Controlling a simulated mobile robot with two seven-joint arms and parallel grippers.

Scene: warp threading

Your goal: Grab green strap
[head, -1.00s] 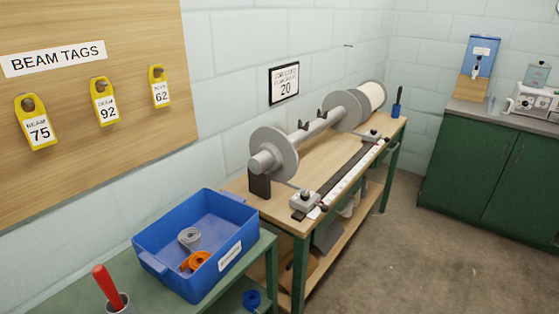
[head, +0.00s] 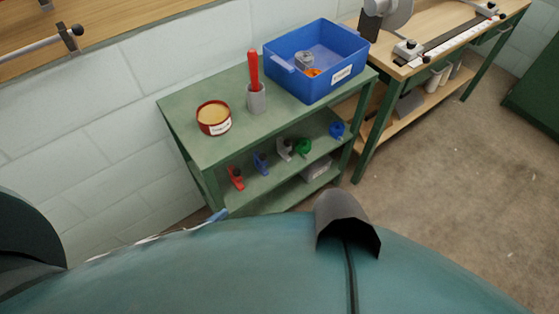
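A small green coil (head: 302,147), likely the green strap, lies on the middle shelf of the green shelf table (head: 185,115). It sits between a grey item (head: 284,149) and a blue coil (head: 337,130) further right. A blue item (head: 260,162) and a red item (head: 236,177) are to its left on the same shelf. Neither of my grippers shows in the head view.
The table top holds a red-rimmed tin (head: 214,117), a red-handled tool in a grey cup (head: 256,95) and a blue bin (head: 318,85). A wooden workbench (head: 425,65) adjoins on the right. The floor (head: 440,170) in front of the workbench is clear.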

